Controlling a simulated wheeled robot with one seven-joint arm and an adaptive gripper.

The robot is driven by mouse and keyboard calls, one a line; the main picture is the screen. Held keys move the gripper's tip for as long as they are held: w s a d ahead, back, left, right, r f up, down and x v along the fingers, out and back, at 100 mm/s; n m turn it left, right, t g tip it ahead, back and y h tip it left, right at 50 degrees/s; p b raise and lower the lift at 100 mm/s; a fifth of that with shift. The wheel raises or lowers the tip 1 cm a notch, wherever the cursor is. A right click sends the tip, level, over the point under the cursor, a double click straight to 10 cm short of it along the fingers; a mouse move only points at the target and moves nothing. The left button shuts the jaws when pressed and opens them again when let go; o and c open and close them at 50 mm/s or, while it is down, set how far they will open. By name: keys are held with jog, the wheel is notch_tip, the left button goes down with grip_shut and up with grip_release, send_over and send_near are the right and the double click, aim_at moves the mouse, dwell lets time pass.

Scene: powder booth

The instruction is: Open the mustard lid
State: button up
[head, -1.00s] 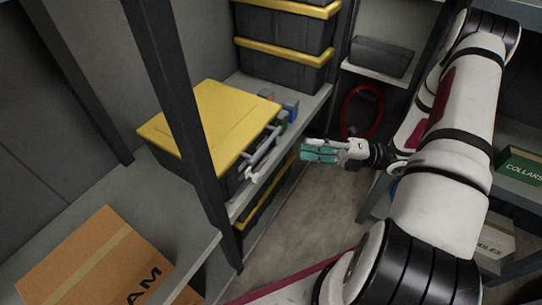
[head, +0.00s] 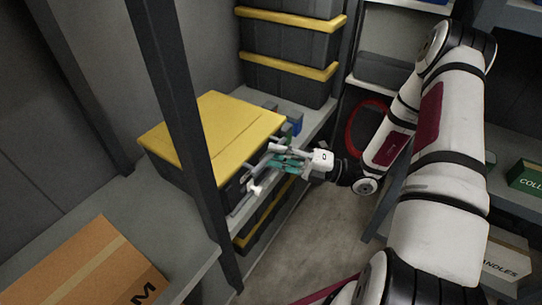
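The mustard lid (head: 232,125) lies flat and closed on a dark bin (head: 176,168) on the left shelf, partly behind a dark shelf post. A pale bar handle (head: 255,187) runs along the front side of the bin, below the lid's edge. My gripper (head: 282,160) is at the upper right part of this handle, its teal-padded fingers pointing left toward the bin. The fingers look apart, with a small gap between them. They overlap the handle in the picture; whether they touch it I cannot tell.
Stacked dark bins with yellow lids (head: 290,58) stand behind. Small blue boxes (head: 294,122) sit beside the lidded bin. The dark shelf post (head: 185,110) rises in front of the bin. A cardboard box (head: 85,270) is at lower left. The floor aisle (head: 315,225) is clear.

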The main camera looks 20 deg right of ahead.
jog(key=shift+x, duration=0.85)
jog(key=shift+c, duration=0.2)
grip_shut()
jog(key=shift+r, duration=0.2)
